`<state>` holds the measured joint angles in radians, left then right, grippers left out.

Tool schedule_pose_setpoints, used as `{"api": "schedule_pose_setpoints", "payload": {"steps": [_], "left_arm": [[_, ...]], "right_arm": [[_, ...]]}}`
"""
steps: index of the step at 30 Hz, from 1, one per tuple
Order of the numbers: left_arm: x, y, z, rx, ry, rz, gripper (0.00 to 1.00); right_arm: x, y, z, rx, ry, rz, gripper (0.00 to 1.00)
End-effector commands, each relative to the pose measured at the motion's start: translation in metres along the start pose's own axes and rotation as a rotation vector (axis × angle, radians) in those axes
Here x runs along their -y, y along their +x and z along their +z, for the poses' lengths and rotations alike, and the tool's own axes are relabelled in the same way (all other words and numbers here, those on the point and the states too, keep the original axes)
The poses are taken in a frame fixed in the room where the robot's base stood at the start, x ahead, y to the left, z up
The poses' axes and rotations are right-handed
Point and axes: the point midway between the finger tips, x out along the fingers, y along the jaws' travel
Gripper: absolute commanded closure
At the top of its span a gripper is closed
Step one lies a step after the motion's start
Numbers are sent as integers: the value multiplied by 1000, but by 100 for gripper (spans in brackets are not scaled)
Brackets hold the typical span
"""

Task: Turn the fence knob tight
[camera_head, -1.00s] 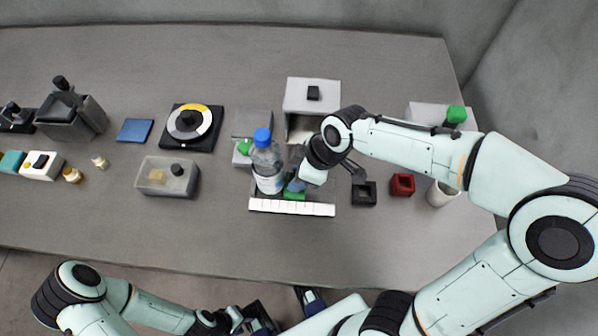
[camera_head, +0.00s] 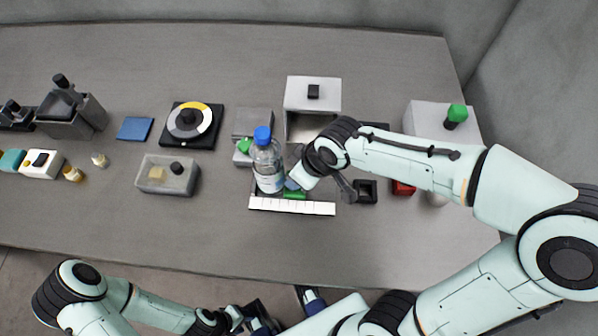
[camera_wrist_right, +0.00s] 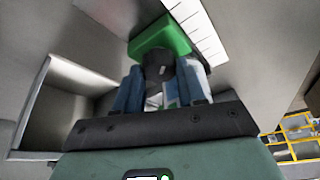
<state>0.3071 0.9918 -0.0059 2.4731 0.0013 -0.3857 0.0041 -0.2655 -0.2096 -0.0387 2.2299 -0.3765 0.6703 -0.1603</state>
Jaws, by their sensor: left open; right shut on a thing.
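The fence is a green block (camera_head: 294,195) beside the white ruled scale (camera_head: 320,208) in the head view. The green block (camera_wrist_right: 160,37) also shows at the top of the right wrist view. A dark knob (camera_wrist_right: 158,66) sits against it, between the blue fingers of my right gripper (camera_wrist_right: 160,85), which is shut on it. In the head view my right gripper (camera_head: 293,183) hides the knob. The knob's tightness cannot be seen. My left gripper (camera_head: 250,318) is open, low at the table's front edge, away from the fence.
A water bottle (camera_head: 267,165) with a blue cap stands just left of my right gripper. The front of the table is clear.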

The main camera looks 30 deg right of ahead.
Motion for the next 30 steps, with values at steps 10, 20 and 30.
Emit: {"api": "schedule_pose_setpoints", "payload": {"steps": [10,20,30], "left_arm": [[0,0,0,0,0,0,57],[-1,-2,0,-1,0,0,57],[-5,-12,-1,-4,1,1,57]], "right_arm": [[0,0,0,0,-1,0,35],[0,-8,-1,-3,-1,0,35],[-1,-79,-2,-7,0,3,35]]}}
